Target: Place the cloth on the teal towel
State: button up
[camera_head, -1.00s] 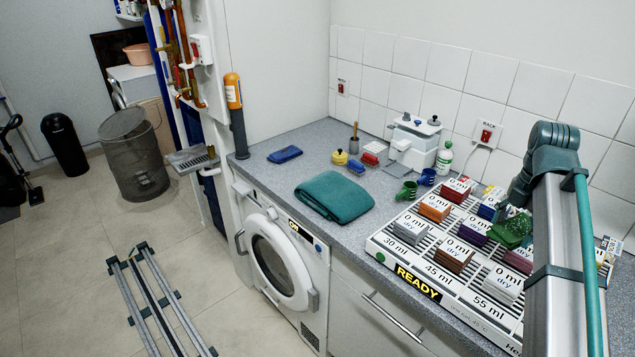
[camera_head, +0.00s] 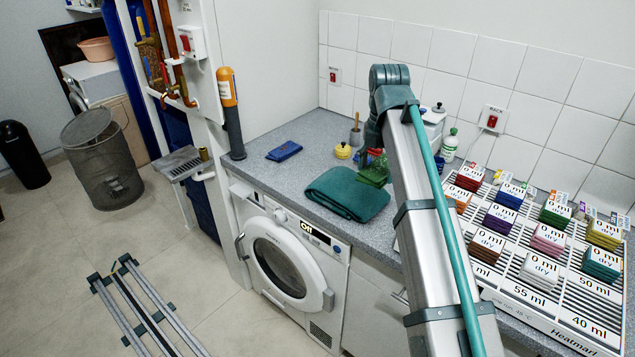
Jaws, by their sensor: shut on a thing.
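The green cloth (camera_head: 374,172) hangs from my gripper (camera_head: 377,155), bunched and drooping. The teal towel (camera_head: 345,194) lies folded flat on the grey worktop above the washing machine. In the picture the cloth overlaps the towel's upper right corner; I cannot tell whether they touch. My gripper is shut on the cloth, and its fingers are mostly hidden by the cloth and my own arm.
A dark blue folded cloth (camera_head: 284,151) lies left of the towel. A yellow pot (camera_head: 343,151) stands behind it. The white rack (camera_head: 510,280) with several labelled coloured stacks fills the right. A white bottle (camera_head: 449,146) stands at the back wall.

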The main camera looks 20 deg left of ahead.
jog(key=w+a+f+p, duration=0.2)
jog(key=w+a+f, duration=0.1)
jog(key=w+a, duration=0.3)
jog(key=p, duration=0.2)
send_over(343, 188)
jog(key=d, duration=0.1)
jog(key=f, duration=0.5)
jog(key=shift+s, duration=0.35)
jog(key=shift+w+a+f, duration=0.3)
jog(key=shift+f, duration=0.35)
jog(key=shift+w+a+f+p, duration=0.15)
jog(key=shift+f+p, duration=0.35)
jog(key=shift+f, duration=1.35)
jog(key=shift+f, duration=0.1)
jog(key=o, duration=0.8)
jog(key=shift+o, duration=0.2)
notch_tip(343, 188, up, 12)
jog(key=b, duration=0.2)
jog(key=shift+b, duration=0.35)
